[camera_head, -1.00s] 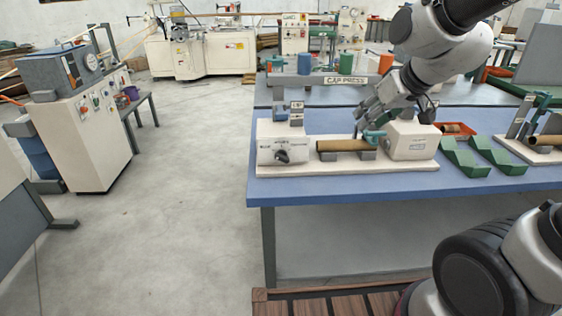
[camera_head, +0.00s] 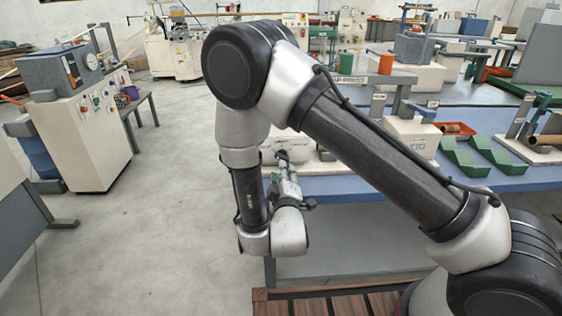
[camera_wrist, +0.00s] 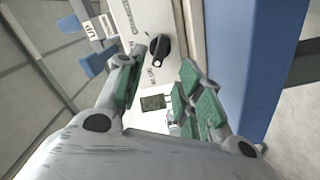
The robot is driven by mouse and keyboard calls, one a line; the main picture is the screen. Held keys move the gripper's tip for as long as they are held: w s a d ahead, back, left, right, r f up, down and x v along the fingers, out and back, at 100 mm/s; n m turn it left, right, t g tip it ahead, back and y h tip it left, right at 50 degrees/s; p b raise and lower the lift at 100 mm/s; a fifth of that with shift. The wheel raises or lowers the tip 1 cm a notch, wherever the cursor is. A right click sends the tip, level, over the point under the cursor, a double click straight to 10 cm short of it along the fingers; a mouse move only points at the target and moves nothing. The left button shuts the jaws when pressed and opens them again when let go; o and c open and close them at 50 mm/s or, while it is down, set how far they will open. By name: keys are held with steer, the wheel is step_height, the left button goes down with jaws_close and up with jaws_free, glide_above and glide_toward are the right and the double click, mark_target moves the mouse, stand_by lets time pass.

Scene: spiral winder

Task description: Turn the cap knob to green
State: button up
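The cap knob is a black knob (camera_wrist: 160,49) on the front of a white control box (camera_wrist: 139,14), seen in the wrist view. A pale mark shows at its lower end. Small lettering around it is too small to read. My gripper (camera_wrist: 162,60) is open, with one green-padded finger on each side of the view and the knob between and just beyond the fingertips. I see no clear contact. In the head view my gripper (camera_head: 286,178) points at the control box (camera_head: 300,148), which my arm partly covers. No green mark shows at the knob.
The blue table (camera_head: 345,188) carries the press's white housing (camera_head: 412,137), green cradles (camera_head: 463,162) and an orange tray (camera_head: 457,129) to the right. The floor (camera_head: 160,220) on the left is clear. A grey-and-white machine (camera_head: 88,130) stands farther left.

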mark_target(282, 157)
steer(key=w, duration=0.7)
steer(key=shift+w, duration=0.35)
steer(key=shift+c, duration=0.2)
jaws_close()
